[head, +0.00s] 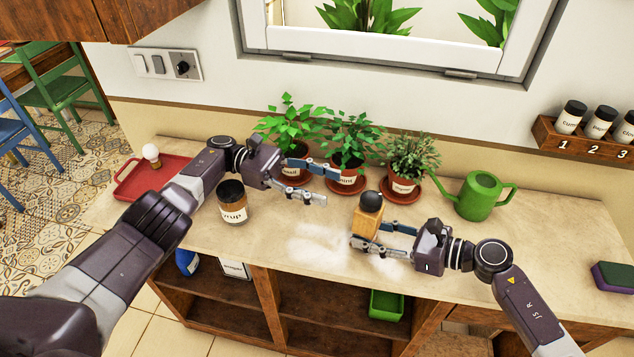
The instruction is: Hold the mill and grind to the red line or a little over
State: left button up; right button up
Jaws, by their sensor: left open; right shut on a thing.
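The mill (367,219) has a wooden body and a dark top. It is upright over the counter in the middle of the head view. My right gripper (368,236) comes from the right and is shut on its lower body. My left gripper (331,186) is open and empty, up and left of the mill, in front of the potted herbs. I cannot make out a red line on anything. A jar with a dark lid (232,202) and a label ending in "rup" stands left, below my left gripper.
Three potted plants (402,184) on saucers stand along the back. A green watering can (482,196) is at right, a red tray (128,181) with a white bulb-like thing at far left. Pale powdery patches (318,248) lie on the counter (270,240). A spice rack (560,143) is on the wall.

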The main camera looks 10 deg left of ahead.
pick_arm(q)
jog(key=shift+w+a, duration=0.1)
jog(key=shift+a, duration=0.45)
dwell(0.7)
pick_arm(e)
jog(key=o, duration=0.9)
jog(key=shift+o, duration=0.2)
